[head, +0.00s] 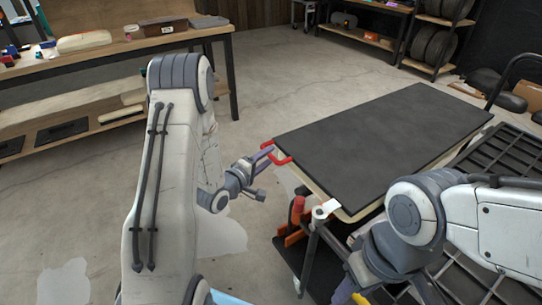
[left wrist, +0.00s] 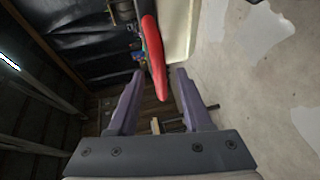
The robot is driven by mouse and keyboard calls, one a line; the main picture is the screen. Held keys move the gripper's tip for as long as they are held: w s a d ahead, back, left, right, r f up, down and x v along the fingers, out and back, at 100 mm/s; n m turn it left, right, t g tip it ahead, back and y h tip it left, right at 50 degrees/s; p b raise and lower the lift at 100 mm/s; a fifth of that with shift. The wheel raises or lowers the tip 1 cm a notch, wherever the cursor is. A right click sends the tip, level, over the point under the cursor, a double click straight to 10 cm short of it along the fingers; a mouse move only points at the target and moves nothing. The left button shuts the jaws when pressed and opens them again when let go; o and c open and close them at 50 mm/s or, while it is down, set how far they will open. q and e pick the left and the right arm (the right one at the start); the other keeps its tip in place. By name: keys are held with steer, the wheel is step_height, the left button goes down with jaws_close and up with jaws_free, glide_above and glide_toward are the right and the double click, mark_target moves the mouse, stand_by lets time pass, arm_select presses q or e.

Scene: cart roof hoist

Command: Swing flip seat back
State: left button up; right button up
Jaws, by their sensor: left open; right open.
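A wide black padded panel (head: 385,135) with a pale edge lies flat at the centre right. I cannot tell for sure whether it is the flip seat back. A red handle (head: 275,154) sticks out from its left corner. My left gripper (head: 259,172) is open beside this handle. In the left wrist view, the red handle (left wrist: 154,55) reaches down between the two purple fingers of my left gripper (left wrist: 159,75), which show gaps on both sides. My right gripper (head: 345,292) is open at the bottom edge, partly cut off and partly hidden by my arm.
A workbench (head: 130,47) with several items stands at the back left. Black cushions (head: 495,88) and a dark slatted rack (head: 500,165) are at the right. Orange and red clamp-like parts (head: 297,212) stand below the panel. Grey floor is clear behind the panel.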

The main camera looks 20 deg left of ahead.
arm_select(q)
steer(key=shift+x, duration=1.1)
jaws_close()
stand_by(0.7)
